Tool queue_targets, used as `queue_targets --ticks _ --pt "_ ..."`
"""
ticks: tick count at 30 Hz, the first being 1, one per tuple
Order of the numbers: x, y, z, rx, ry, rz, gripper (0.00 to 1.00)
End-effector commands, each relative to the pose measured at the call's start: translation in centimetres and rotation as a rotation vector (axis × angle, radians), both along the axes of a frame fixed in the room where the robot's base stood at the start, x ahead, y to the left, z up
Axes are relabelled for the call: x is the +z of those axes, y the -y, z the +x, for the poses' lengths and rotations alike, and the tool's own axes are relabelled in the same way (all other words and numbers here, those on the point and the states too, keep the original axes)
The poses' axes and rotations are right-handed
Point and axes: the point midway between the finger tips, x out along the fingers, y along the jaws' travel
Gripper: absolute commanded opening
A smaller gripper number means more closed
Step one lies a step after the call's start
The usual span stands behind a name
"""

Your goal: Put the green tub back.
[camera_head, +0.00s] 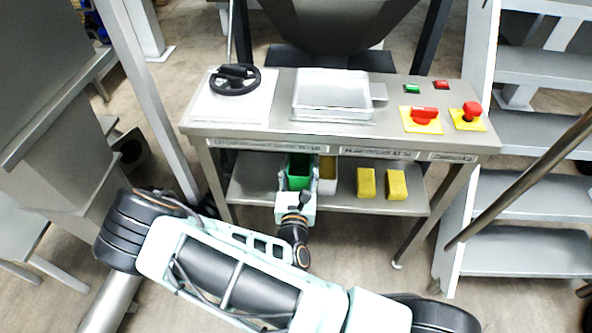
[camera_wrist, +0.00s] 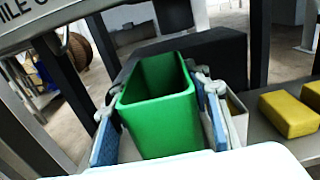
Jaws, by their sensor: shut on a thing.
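The green tub (camera_head: 299,182) is upright and open-topped, at the lower shelf (camera_head: 255,183) under the table. It also shows large and empty in the wrist view (camera_wrist: 158,120). My gripper (camera_head: 297,190) is shut on it from the front, one blue-padded finger along each side. In the wrist view my gripper (camera_wrist: 160,112) has the tub squarely between its pads. I cannot tell whether the tub's base rests on the shelf or hangs just above it. A white tub (camera_head: 328,177) stands close on its right, with something yellowish inside; it shows partly behind the right finger (camera_wrist: 238,118).
Two yellow blocks (camera_head: 366,183) lie on the shelf to the right. The tabletop (camera_head: 285,100) above carries a handwheel (camera_head: 234,79), a metal tray (camera_head: 333,92) and red and green controls (camera_head: 424,113). The shelf's left end is clear. Metal steps (camera_head: 525,245) stand at right.

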Motion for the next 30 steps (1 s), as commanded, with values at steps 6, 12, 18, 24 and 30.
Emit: queue_targets --ticks 6,12,18,24,30 --pt "-3.9 -0.9 4.6 0.001 0.001 -0.001 0.09" --pt "-6.2 -1.3 6.7 0.000 0.001 -0.001 0.09" --pt "-7.1 -1.5 7.5 0.000 0.000 0.000 0.09" --pt "-10.1 -1.6 7.9 0.001 0.000 -0.001 0.09" --pt "-10.3 -1.6 7.9 -0.001 0.001 0.001 0.09"
